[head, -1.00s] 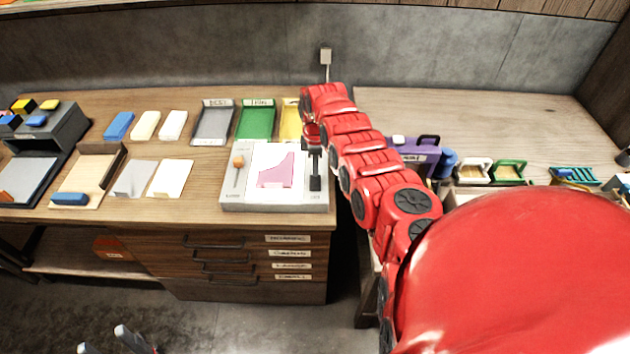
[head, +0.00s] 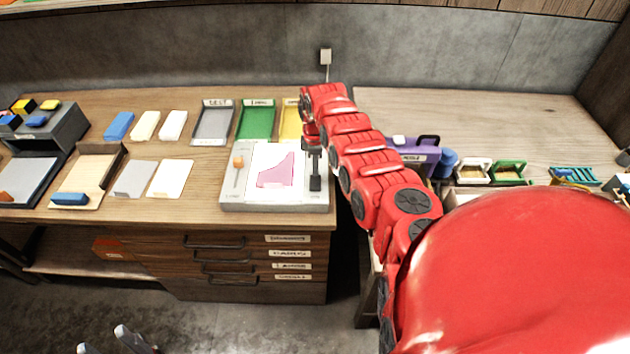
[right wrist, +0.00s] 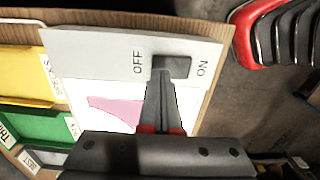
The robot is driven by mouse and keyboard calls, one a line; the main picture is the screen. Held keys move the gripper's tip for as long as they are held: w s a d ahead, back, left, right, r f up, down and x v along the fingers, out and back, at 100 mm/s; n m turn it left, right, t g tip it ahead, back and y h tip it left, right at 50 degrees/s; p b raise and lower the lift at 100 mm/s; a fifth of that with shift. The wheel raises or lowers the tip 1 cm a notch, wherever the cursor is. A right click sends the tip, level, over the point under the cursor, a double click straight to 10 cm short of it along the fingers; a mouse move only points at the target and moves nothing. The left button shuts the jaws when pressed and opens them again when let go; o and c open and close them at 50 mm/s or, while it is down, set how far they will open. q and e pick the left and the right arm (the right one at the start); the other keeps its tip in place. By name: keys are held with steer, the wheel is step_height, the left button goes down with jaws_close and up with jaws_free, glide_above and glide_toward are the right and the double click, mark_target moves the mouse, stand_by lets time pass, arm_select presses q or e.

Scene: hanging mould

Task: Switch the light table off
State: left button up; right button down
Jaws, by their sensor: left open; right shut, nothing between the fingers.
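The light table (head: 226,200) is a pale grey box on the wooden bench, with a bright white panel and a pink shape (head: 276,172) on it. An orange-knobbed slider (head: 238,163) is on its left side. In the right wrist view, a dark switch (right wrist: 178,66) sits between the printed words OFF and ON. My right gripper (right wrist: 162,80) is shut and empty, pointing down at the switch. Its tips overlap the switch's OFF-side end; I cannot tell whether they touch. My left gripper (head: 105,341) is open at the bottom left, low in front of the bench.
Grey (head: 212,124), green (head: 256,120) and yellow (head: 290,120) trays stand behind the light table. Pale sheets (head: 170,179) and blocks (head: 145,125) lie to its left. A purple item (head: 415,157) is right of my right arm. Drawers (head: 240,262) are below the bench top.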

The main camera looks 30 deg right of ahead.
steer(key=shift+f+b, duration=0.8)
steer(key=shift+f, duration=0.15)
stand_by(0.7)
steer(key=shift+r, duration=0.15)
step_height(320, 180, up, 7)
steer(key=p, duration=0.6)
stand_by(0.4)
